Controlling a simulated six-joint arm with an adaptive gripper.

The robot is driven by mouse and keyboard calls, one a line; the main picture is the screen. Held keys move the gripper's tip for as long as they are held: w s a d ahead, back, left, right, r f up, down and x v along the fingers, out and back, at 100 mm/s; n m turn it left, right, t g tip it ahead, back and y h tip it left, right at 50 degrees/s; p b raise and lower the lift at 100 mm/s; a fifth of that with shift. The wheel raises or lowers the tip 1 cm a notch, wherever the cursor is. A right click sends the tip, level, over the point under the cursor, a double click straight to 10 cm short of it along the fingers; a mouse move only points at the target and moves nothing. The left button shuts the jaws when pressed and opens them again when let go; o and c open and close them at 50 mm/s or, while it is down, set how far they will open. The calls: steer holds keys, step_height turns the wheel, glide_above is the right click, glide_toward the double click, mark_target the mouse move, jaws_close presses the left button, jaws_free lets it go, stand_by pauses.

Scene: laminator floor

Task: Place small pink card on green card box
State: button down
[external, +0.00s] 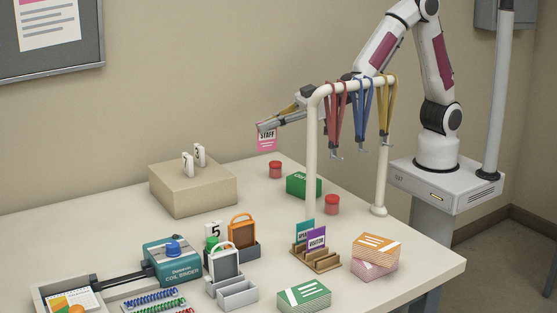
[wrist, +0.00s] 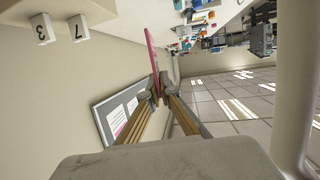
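My gripper (external: 265,126) is shut on the small pink card (external: 267,140), which reads STAFF. The card hangs upright below the fingertips, above the table and left of the lanyard rack. In the wrist view the fingertips (wrist: 155,95) pinch the pink card (wrist: 151,48), seen nearly edge-on. A green box with white stripes (external: 304,297) lies at the table's front edge, well away from my gripper. Another green box (external: 304,185) with white lettering sits behind the rack's left post, closer to my gripper.
A white rack (external: 312,150) with red, blue and yellow lanyards stands beside my gripper. Orange (external: 376,246) and pink (external: 374,268) boxes are stacked at right. A wooden holder (external: 316,260) bears teal and purple cards. A beige block (external: 193,190) stands at left; red-lidded jars (external: 332,205) stand near the rack.

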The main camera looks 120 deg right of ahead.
steer(key=s+a+f+n+y, duration=0.1)
steer(key=s+f+y, duration=0.1)
steer(key=s+f, duration=0.5)
steer(key=d+r+n+y, duration=0.1)
steer(key=d+r, duration=0.1)
steer(key=d, duration=0.8)
steer(key=d+r, duration=0.2)
steer(key=d, duration=0.7)
steer(key=s+a+f+n+g+y, duration=0.2)
steer(key=s+a+n+g+y, duration=0.2)
steer(key=s+a+n+y, duration=0.4)
steer(key=s+y, duration=0.1)
steer(key=s, duration=0.2)
steer(key=shift+s+a+f+y, duration=0.2)
steer(key=shift+s+f+y, duration=0.05)
steer(key=shift+s+y, duration=0.05)
step_height(320, 180, down, 6)
stand_by(0.5)
